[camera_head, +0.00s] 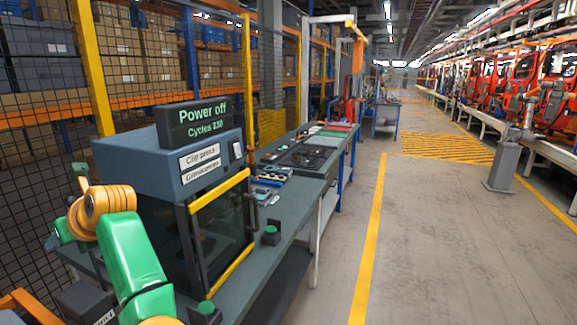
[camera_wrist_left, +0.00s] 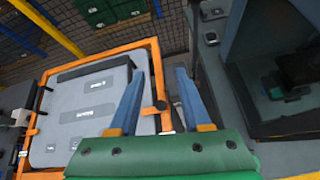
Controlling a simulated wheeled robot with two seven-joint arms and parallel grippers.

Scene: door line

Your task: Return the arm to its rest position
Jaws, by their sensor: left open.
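My left arm (camera_head: 130,252) is green with an orange joint and comes in at the lower left of the head view. It is bent up in front of the left side of the clip press (camera_head: 165,165). In the left wrist view my left gripper (camera_wrist_left: 159,78) has two blue fingers spread apart with nothing between them. Beyond the fingers is a grey panel in an orange frame (camera_wrist_left: 152,60). I cannot make out the fingers in the head view. My right gripper is in neither view.
The press, with a "Power off" sign (camera_head: 200,122), stands on a dark bench (camera_head: 282,215) bearing green buttons (camera_head: 271,235) and small parts. A mesh fence (camera_head: 40,110) stands behind. The floor aisle (camera_head: 440,245) to the right is clear. Red car bodies (camera_head: 520,85) line the far right.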

